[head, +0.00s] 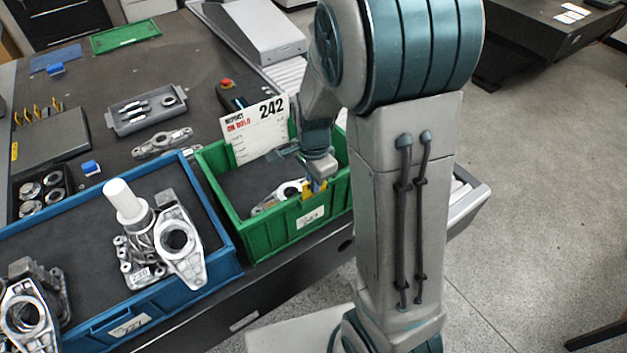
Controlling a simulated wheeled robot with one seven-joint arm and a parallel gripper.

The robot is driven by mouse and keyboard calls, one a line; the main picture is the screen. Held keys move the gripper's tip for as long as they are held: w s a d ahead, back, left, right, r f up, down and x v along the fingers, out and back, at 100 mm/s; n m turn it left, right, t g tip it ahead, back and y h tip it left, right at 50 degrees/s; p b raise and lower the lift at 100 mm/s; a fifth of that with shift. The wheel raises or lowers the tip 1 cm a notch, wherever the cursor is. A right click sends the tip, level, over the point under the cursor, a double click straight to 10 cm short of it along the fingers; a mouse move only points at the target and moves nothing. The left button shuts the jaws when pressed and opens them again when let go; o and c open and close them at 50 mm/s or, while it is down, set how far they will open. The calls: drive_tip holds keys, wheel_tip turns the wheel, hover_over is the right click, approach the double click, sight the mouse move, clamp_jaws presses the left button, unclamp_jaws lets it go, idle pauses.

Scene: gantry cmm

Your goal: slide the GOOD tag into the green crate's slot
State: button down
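The green crate (277,236) stands on the table's front edge, right of a blue crate. Metal castings (285,193) lie on its dark floor. A small yellow fitting (307,192) shows at its front wall near the right; I cannot tell if this is the slot or part of my gripper. My gripper (316,178) is low over the crate's front right, by the yellow pieces. Its fingertips are too small and partly hidden to tell open or shut. I cannot make out a GOOD tag. A white card (256,130) marked 242, seemingly "ON HOLD" in red, stands tilted at the crate's back.
The blue crate (226,262) holds castings and a white cylinder (124,198). A grey tray (118,128) of small parts, a loose casting (162,143) and a red-buttoned control (229,92) lie behind. Open floor (540,180) is at right.

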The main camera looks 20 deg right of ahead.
drive_tip(key=shift+f, duration=0.2)
drive_tip(key=shift+f+b, duration=0.35)
drive_tip(key=shift+b, duration=0.05)
drive_tip(key=c, duration=1.3)
unclamp_jaws()
drive_tip(key=shift+r+p, duration=2.85)
drive_tip(key=shift+r, duration=0.6)
